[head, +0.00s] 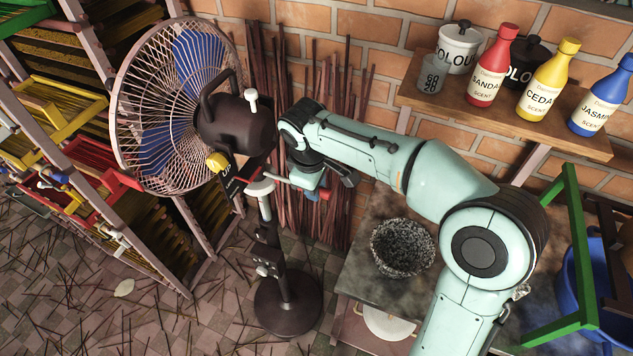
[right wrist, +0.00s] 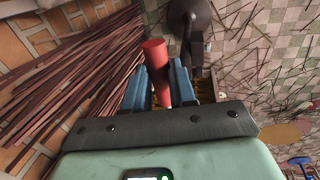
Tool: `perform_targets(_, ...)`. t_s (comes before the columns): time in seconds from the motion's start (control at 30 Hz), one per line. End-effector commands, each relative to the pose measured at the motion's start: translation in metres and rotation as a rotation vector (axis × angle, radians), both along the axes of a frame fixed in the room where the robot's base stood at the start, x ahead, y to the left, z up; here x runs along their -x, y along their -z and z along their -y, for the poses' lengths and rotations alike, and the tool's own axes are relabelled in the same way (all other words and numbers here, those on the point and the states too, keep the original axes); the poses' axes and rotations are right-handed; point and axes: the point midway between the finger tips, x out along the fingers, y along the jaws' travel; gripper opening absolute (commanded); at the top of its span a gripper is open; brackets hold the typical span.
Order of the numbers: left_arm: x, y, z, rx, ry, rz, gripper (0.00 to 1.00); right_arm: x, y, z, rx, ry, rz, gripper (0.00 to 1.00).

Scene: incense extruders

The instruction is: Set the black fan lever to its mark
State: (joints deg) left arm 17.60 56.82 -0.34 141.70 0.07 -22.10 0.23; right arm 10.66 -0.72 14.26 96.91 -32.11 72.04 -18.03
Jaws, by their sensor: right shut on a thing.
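The fan (head: 170,105) stands at the left in the head view, with a dark motor housing (head: 235,125) behind its wire cage. A small dark plate (head: 228,182) with red on it hangs below the housing, beside a yellow knob (head: 216,161). My right gripper (head: 316,188) is just right of the fan's stand. In the right wrist view, my right gripper (right wrist: 158,88) has its blue fingers shut on a red cylindrical handle (right wrist: 155,52). I cannot tell how this handle joins the black lever, or where the mark is. My left gripper is out of view.
A shelf (head: 480,120) with bottles and pots is on the brick wall at right. A stone bowl (head: 402,247) sits on a grey counter below my right arm. Bundled sticks (head: 335,110) lean behind the gripper. A slatted rack (head: 75,150) stands at left.

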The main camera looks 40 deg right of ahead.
Motion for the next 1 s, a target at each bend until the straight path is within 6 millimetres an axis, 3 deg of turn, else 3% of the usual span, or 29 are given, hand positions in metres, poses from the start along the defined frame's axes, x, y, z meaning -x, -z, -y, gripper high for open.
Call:
perform_targets(0.3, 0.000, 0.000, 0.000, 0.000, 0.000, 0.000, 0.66, 0.001, 0.001, -0.002, -0.007, 0.010, -0.004, 0.00)
perform_targets(0.33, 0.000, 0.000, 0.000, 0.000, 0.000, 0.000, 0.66, 0.001, 0.001, -0.002, -0.008, 0.010, -0.003, 0.35)
perform_targets(0.4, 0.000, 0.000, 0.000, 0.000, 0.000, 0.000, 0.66, 0.001, 0.001, -0.002, -0.007, 0.009, -0.003, 0.51)
perform_targets(0.77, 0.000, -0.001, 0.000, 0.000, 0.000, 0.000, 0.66, 0.000, -0.005, -0.002, -0.005, 0.006, 0.000, 0.51)
perform_targets(1.0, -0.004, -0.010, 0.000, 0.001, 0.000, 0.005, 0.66, 0.003, -0.047, -0.010, -0.005, 0.004, 0.004, 0.51)
